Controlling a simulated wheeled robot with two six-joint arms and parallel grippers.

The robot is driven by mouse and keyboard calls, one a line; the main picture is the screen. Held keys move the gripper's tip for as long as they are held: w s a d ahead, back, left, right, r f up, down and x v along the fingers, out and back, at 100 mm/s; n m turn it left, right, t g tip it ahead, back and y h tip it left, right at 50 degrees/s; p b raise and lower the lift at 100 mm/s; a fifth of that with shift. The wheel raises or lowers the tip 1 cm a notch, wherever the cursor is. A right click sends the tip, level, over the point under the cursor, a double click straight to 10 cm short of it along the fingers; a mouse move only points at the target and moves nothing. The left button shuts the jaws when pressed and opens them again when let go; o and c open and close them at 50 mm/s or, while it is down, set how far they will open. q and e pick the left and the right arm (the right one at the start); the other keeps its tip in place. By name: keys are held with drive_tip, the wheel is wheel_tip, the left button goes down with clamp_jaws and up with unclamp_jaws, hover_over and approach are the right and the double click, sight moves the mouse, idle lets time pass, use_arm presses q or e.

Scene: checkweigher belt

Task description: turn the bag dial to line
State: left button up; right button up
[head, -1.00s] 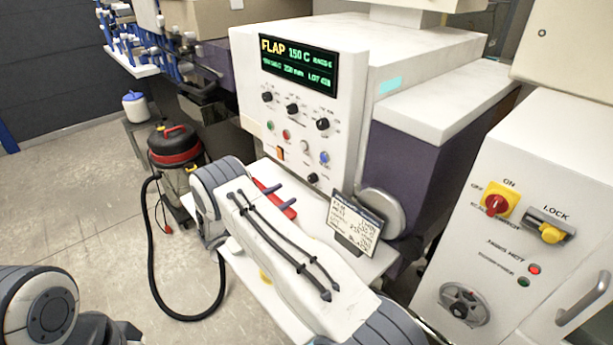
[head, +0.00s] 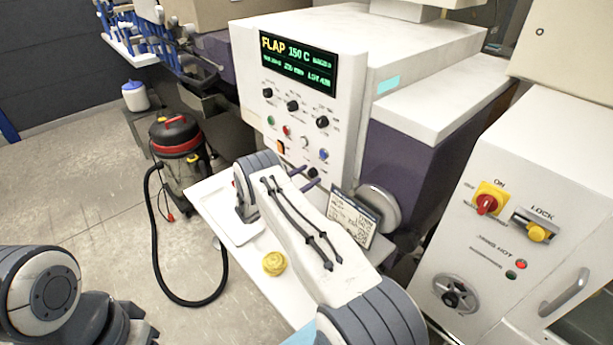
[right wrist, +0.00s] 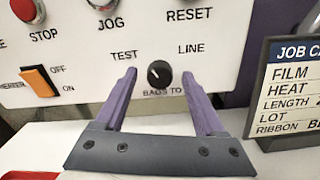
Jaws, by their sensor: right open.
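The bag dial (right wrist: 159,74) is a small black knob on the white panel, with TEST at its upper left, LINE at its upper right and BAGS TO below. Its pale mark points up and left, toward TEST. In the head view the dial (head: 313,172) sits low on the machine front, partly behind my gripper. My right gripper (right wrist: 162,88) is open, with one purple finger on each side of the dial and gaps between. It also shows in the head view (head: 305,178) at the panel. My left gripper is out of view.
An orange switch (right wrist: 40,82) and the STOP, JOG and RESET controls surround the dial. A job card (right wrist: 292,85) stands close right. Below are a white shelf (head: 210,195) and a yellow round object (head: 274,263). A vacuum (head: 180,150) stands left.

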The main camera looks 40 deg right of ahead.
clamp_jaws()
drive_tip(key=shift+f+m+b, duration=0.15)
drive_tip(key=shift+m+b, duration=0.35)
drive_tip(key=shift+b, duration=0.3)
drive_tip(key=m+b, duration=0.5)
drive_tip(key=b, duration=0.2)
drive_tip(key=m+b, duration=0.5)
drive_tip(key=b, duration=0.3)
drive_tip(key=shift+s+f, duration=0.1)
drive_tip(key=shift+f, duration=0.1)
drive_tip(key=shift+r+m+b, duration=0.2)
drive_tip(key=shift+m+b, duration=0.4)
drive_tip(key=shift+b, duration=0.4)
unclamp_jaws()
drive_tip(key=shift+r, duration=0.1)
drive_tip(key=a+b, duration=0.3)
drive_tip(key=a, duration=0.7)
drive_tip(key=shift+s+a, duration=0.25)
drive_tip(key=shift+s, duration=0.15)
